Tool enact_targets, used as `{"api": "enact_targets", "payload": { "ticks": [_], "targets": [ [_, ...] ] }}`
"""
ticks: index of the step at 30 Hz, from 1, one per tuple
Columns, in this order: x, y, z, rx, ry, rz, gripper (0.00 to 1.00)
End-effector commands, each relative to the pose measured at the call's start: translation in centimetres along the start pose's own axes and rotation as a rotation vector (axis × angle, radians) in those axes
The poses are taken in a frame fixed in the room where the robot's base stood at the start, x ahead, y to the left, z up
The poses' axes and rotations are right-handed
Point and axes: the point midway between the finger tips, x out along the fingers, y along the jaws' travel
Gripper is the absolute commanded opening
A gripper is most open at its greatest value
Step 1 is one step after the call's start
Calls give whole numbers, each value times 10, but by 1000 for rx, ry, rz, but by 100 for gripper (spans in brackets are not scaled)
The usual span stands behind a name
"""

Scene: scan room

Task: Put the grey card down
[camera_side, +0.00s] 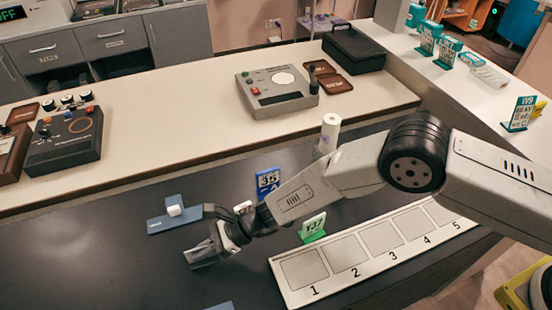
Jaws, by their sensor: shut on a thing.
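My gripper (212,245) is low over the dark tabletop, left of the numbered strip, and points to the left. It is shut on a small grey piece (201,257), which I take to be the grey card. The fingers and the piece blend together, so its face and any print cannot be read. I cannot tell whether it touches the tabletop. The long white strip (276,266) has several empty grey squares numbered 1 to 5 and lies to the right of my gripper.
A blue card marked 35 (268,182) and a green card (313,224) stand near my arm. A blue plate (159,226) bearing a white block lies behind my gripper. A white cylinder (330,131) stands farther back. The dark tabletop (100,255) is clear at left.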

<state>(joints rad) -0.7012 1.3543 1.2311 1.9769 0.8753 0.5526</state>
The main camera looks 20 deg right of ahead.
Motion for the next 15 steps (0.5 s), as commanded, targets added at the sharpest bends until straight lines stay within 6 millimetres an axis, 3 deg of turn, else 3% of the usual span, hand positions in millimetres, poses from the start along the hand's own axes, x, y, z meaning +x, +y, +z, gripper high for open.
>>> {"api": "enact_targets", "payload": {
  "ticks": [5, 9, 15],
  "targets": [
    [1, 0, -2, 0, 0, 0, 0],
    [1, 0, -2, 0, 0, 0, 40],
    [1, 0, -2, 0, 0, 0, 40]
  ]
}}
